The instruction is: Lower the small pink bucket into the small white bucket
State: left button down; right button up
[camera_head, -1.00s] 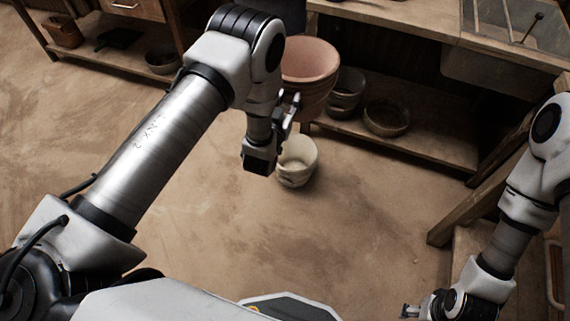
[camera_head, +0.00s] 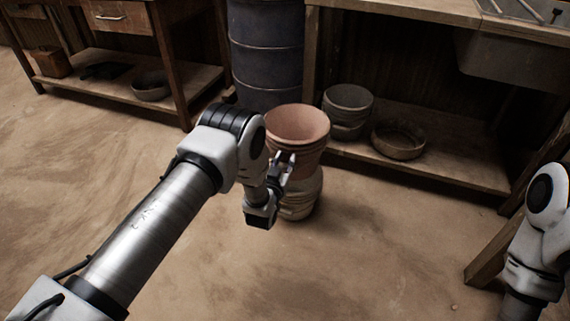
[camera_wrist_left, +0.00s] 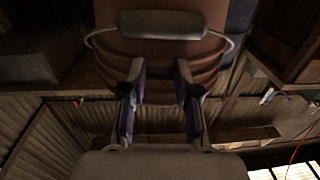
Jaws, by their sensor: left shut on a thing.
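The small pink bucket (camera_head: 298,126) is upright in the head view, held by my left gripper (camera_head: 283,166) from its near side. In the left wrist view the pink bucket (camera_wrist_left: 165,60) fills the top middle, its grey handle bar across it. The left fingertips (camera_wrist_left: 160,72) close on its ribbed wall. The small white bucket (camera_head: 300,208) stands on the floor directly below the pink one. The pink bucket's lower part overlaps the white bucket's top, and the gripper covers part of both. I cannot tell how deep the pink one sits inside. My right gripper is out of view.
A blue drum (camera_head: 265,50) stands behind the buckets. A low shelf (camera_head: 440,172) at the right holds stacked grey pots (camera_head: 347,108) and a shallow bowl (camera_head: 398,141). Another shelf (camera_head: 125,88) stands at the back left. The floor in front is clear.

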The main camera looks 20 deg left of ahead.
aim_at(286, 166)
pick_arm(q)
notch_tip(286, 166, down, 4)
jog(key=b, duration=0.2)
jog(key=shift+r+b, duration=0.15)
jog(key=shift+b, duration=0.25)
notch_tip(286, 166, down, 10)
jog(key=b, duration=0.6)
jog(key=shift+b, duration=0.4)
jog(key=shift+f+b, duration=0.8)
jog(key=shift+f, duration=0.3)
